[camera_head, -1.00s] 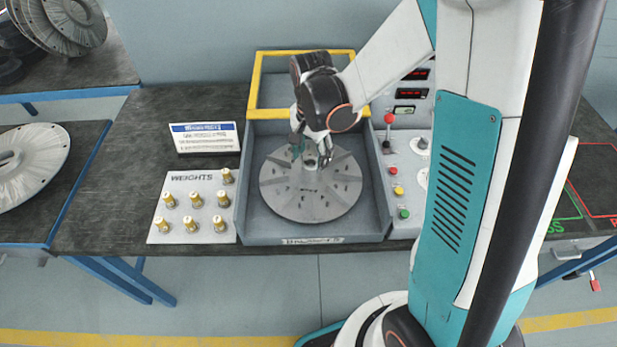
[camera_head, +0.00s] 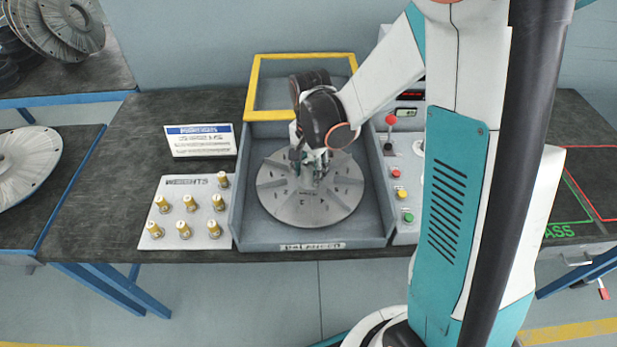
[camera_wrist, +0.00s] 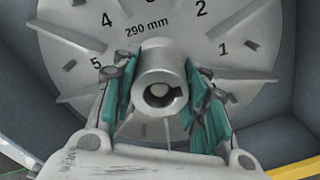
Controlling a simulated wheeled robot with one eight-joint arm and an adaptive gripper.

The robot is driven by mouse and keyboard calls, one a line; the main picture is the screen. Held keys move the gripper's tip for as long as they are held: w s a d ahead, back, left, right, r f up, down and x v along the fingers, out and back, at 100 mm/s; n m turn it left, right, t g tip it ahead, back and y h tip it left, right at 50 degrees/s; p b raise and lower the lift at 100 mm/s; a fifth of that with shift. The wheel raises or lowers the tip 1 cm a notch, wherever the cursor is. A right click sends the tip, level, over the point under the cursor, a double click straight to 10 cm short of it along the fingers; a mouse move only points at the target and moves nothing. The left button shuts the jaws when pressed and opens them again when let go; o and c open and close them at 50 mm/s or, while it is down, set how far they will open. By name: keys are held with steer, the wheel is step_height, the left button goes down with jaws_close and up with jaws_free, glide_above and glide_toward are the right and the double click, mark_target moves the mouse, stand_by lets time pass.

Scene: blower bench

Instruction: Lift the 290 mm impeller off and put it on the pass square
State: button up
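The grey 290 mm impeller (camera_head: 335,207), a bladed disc with a central hub, lies flat in the open balancer (camera_head: 245,215). In the wrist view its face (camera_wrist: 225,22) shows "290 mm" and numbers around the hub (camera_wrist: 160,92). My gripper (camera_head: 312,168) is down over the middle of the disc. In the wrist view my gripper's teal pads (camera_wrist: 160,85) stand on both sides of the hub and appear pressed against it. The green-outlined pass square (camera_head: 572,221) is on the bench at the right, partly hidden by my arm.
A weights board (camera_head: 205,238) with several brass weights and a sign (camera_head: 200,140) stand left of the balancer. Its yellow-framed cover (camera_head: 254,90) is raised behind. A control panel (camera_head: 408,232) is at its right. A red-outlined square (camera_head: 590,147) lies beside the pass square.

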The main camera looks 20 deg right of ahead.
steer(key=shift+r+p, duration=0.6)
steer(key=shift+r, duration=0.3)
stand_by(0.4)
steer(key=shift+r+p, duration=2.9)
steer(key=shift+r, duration=1.2)
steer(key=shift+s+f, duration=0.1)
